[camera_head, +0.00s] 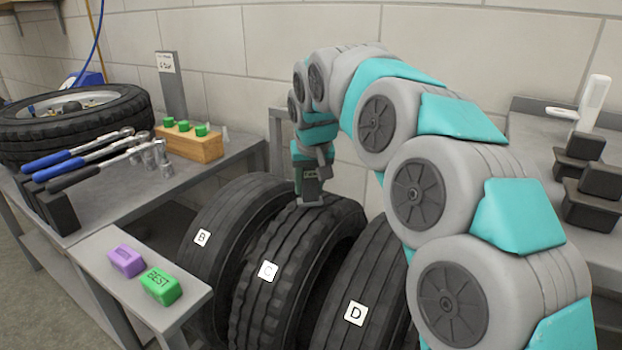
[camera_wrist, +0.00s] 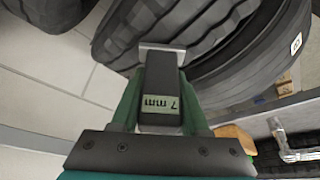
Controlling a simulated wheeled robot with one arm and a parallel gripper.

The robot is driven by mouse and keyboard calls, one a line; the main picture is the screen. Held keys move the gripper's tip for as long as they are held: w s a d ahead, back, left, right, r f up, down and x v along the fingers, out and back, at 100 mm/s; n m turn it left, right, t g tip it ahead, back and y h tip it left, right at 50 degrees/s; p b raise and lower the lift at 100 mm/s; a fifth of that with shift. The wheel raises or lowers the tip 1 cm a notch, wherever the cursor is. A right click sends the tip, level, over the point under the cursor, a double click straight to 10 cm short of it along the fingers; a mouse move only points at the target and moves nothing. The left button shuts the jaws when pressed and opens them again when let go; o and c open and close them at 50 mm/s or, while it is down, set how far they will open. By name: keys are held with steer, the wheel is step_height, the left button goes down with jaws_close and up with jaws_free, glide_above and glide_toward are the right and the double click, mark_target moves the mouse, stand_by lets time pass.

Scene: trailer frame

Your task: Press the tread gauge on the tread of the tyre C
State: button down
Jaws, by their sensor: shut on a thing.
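My gripper (camera_head: 310,175) is over the top of tyre C (camera_head: 290,250), the middle one of the three standing tyres, labelled with a white C tag. The foot plate is at the tread of tyre C (camera_wrist: 180,22), touching or very close; I cannot tell which. In the head view the gauge (camera_head: 312,198) is small and partly hidden.
Tyre B (camera_head: 225,225) stands left of tyre C and tyre D (camera_head: 362,285) right. A low shelf (camera_head: 95,245) holds a purple block (camera_head: 126,260) and a green BEST block (camera_head: 161,286). The left bench carries wrenches (camera_head: 90,160), a wooden block (camera_head: 190,145) and a lying tyre (camera_head: 75,115).

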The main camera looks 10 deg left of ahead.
steer(key=shift+r+p, duration=0.95)
steer(key=shift+r, duration=1.25)
